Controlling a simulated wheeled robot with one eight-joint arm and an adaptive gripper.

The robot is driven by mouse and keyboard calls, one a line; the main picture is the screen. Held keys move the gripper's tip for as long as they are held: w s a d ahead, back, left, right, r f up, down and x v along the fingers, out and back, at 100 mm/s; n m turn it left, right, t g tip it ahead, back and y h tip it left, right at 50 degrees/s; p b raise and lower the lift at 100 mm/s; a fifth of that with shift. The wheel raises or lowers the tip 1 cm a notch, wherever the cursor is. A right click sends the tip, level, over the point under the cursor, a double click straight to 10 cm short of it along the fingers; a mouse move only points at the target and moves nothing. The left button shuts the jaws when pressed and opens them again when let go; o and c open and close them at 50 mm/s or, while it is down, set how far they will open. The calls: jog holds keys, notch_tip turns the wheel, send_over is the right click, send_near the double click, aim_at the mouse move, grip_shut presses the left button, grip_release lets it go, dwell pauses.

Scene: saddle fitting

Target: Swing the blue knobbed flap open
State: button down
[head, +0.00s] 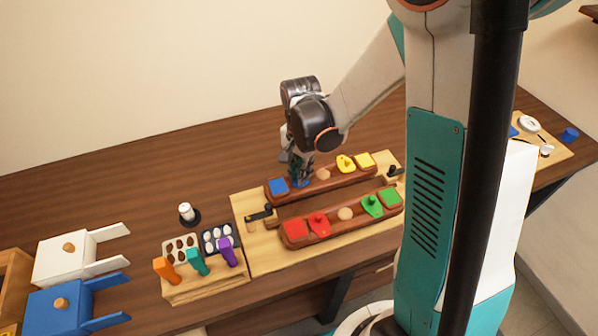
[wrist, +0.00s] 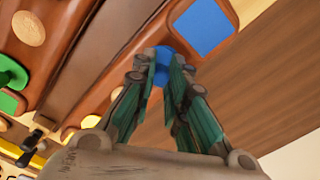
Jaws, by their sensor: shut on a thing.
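The blue knobbed flap (head: 302,184) sits on the rear wooden rail, just right of a blue square pad (head: 278,186). My gripper (head: 298,174) reaches down over it and hides much of it. In the wrist view, my gripper (wrist: 160,65) is shut on the flap's round blue knob (wrist: 163,51), which shows between the fingertips. The blue square pad (wrist: 205,26) is beside it there, apart from the fingers. How far the flap is turned cannot be told, since the fingers cover it.
The front rail has a red flap (head: 318,224) and a green flap (head: 372,205). A rack with coloured handles (head: 197,262) stands left.

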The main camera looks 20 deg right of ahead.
jog(key=n, duration=0.1)
jog(key=d+n, duration=0.1)
jog(key=n, duration=0.1)
jog(key=n+b, duration=0.1)
jog(key=shift+w+d, duration=0.15)
jog(key=shift+w, duration=0.1)
jog(key=n, duration=0.4)
jog(key=w+d+n+b, duration=0.1)
jog(key=shift+n, duration=0.4)
jog(key=n, duration=0.1)
jog(key=w+n, duration=0.1)
jog(key=n, duration=0.2)
jog(key=shift+w+d+n, duration=0.15)
jog(key=shift+d+n, duration=0.1)
jog(key=shift+n, duration=0.05)
jog(key=n, duration=0.2)
jog(key=w+n, duration=0.1)
jog(key=n, duration=0.1)
jog(key=shift+w+n+b, duration=0.2)
jog(key=shift+n+b, duration=0.15)
jog(key=shift+n, duration=0.05)
jog(key=c, duration=1.5)
grip_release()
jog(key=shift+c, duration=0.2)
